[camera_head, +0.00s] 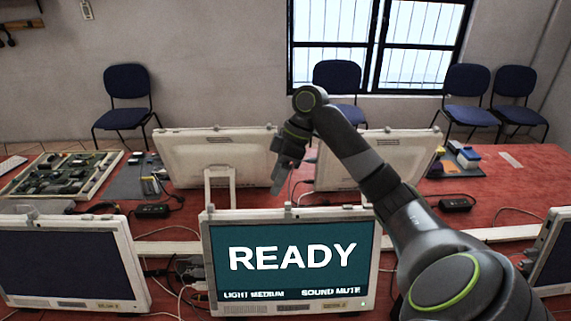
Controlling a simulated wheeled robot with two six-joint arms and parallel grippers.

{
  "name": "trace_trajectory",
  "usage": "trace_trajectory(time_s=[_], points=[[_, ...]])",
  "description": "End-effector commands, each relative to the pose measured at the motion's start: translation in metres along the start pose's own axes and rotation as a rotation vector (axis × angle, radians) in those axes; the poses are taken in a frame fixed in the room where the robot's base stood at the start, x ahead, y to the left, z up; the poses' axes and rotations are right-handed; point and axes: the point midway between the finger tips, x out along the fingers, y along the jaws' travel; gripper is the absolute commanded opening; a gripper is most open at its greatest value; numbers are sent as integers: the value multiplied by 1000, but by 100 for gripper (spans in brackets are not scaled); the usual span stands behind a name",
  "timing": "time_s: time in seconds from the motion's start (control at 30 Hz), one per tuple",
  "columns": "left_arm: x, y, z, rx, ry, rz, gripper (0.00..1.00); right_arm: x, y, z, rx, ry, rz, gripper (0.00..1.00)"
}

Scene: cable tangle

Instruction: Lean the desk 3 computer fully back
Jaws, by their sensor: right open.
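A white computer with a lit teal screen (292,256) reading "READY", "LIGHT MEDIUM" and "SOUND MUTE" stands upright at the front middle. No desk number is readable, so I cannot tell for sure that it is the desk 3 computer. My right gripper (282,174) is open and empty. It hangs above and behind the top edge of this computer, in front of the backs of the far computers, and does not appear to touch it. My right arm comes in from the lower right and hides part of the desk. My left gripper is not in view.
Dark-screened computers stand at left (68,262) and far right (556,255). Two more (215,160) (395,150) show their backs. A parts tray (100,180) lies at left. Cables (170,228) run across the red table (515,190). Blue chairs (125,85) line the wall.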

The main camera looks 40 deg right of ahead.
Motion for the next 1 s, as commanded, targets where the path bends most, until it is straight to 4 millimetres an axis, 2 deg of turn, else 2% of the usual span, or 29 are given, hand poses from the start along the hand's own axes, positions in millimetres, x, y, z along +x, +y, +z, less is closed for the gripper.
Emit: trace_trajectory(time_s=[0.1,0.13,0.3,1.0], points=[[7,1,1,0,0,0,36,-24,1,0,0,1,4,58],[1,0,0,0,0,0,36,-32,0,-1,2,0,3,58],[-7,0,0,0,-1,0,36,-48,0,-1,1,0,0,58],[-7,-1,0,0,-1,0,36,-51,0,0,0,0,0,58]])
